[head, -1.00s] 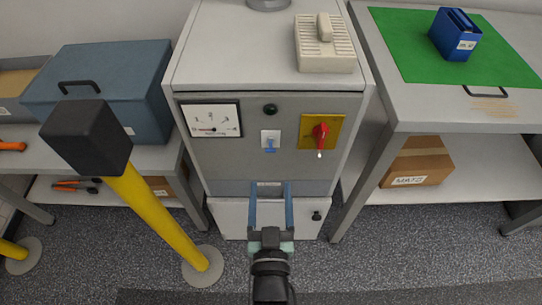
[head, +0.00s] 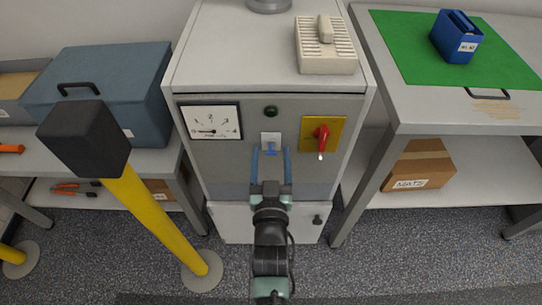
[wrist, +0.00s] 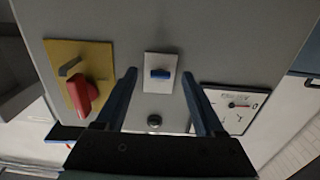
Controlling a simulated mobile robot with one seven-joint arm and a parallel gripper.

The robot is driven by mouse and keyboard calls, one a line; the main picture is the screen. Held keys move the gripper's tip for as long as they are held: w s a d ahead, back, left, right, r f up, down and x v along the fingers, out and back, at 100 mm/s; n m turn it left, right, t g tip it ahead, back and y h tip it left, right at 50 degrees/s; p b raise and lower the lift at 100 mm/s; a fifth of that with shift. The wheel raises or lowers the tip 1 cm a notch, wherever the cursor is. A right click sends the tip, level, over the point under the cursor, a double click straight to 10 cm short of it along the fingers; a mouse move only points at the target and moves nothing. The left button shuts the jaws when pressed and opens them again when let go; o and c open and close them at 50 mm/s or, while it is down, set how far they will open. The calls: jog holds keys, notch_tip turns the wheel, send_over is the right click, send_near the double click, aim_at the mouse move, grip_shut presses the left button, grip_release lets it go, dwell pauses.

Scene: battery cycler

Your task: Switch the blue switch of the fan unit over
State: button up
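The blue switch (head: 270,150) is a small lever on a white plate (head: 265,136) on the grey cabinet's front. In the head view the lever hangs toward the plate's lower edge. The wrist view shows the blue switch (wrist: 160,74) from close up, upside down against the head view. My gripper (head: 271,153) is open and empty, pointing at the panel. Its two blue fingers (wrist: 159,76) frame the switch in the wrist view, one on each side. I see no contact between fingers and switch; the exact gap in depth is unclear.
A red rotary handle (head: 321,135) on a yellow plate (head: 338,123) is right of the switch; a gauge (head: 210,122) is left. A dark round button (head: 270,112) sits above. A yellow post with black head (head: 83,138) stands front left. A table (head: 440,110) stands right.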

grip_shut()
